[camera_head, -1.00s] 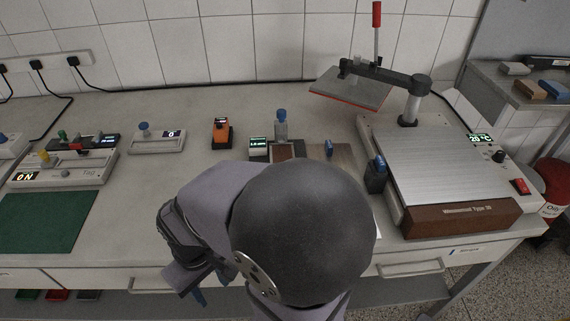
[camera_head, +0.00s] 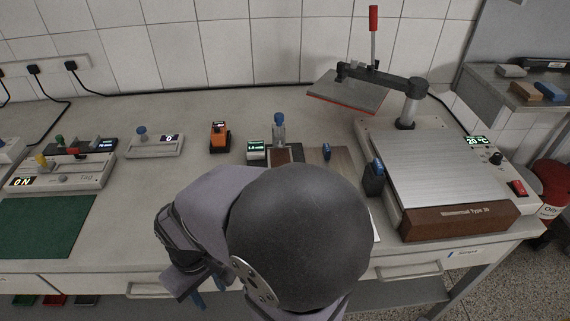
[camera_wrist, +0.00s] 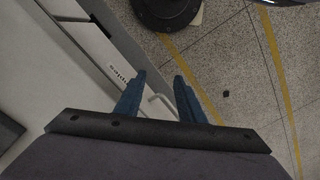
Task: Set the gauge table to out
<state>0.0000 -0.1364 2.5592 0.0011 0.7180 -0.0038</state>
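A small gauge stand with a blue-topped post (camera_head: 279,130) stands mid-bench in the head view. Its small green-lit display (camera_head: 257,149) is on its left. A brown-topped block (camera_head: 284,155) lies at the post's foot, and a flat brown plate with a blue tab (camera_head: 326,152) is just to the right. I cannot tell which of these is the gauge table or how it is set; my arm hides their near side. My gripper (camera_wrist: 160,80) shows two blue fingers apart with nothing between them, beyond the bench front, above the floor. In the head view it is mostly hidden behind my arm.
A hot plate press (camera_head: 440,170) with a raised lid and red-tipped lever stands right. A dark blue-topped holder (camera_head: 374,178) is beside it. An orange device (camera_head: 219,137), a scale-like box (camera_head: 155,146), a tap unit (camera_head: 60,170) and a green mat (camera_head: 45,225) are left.

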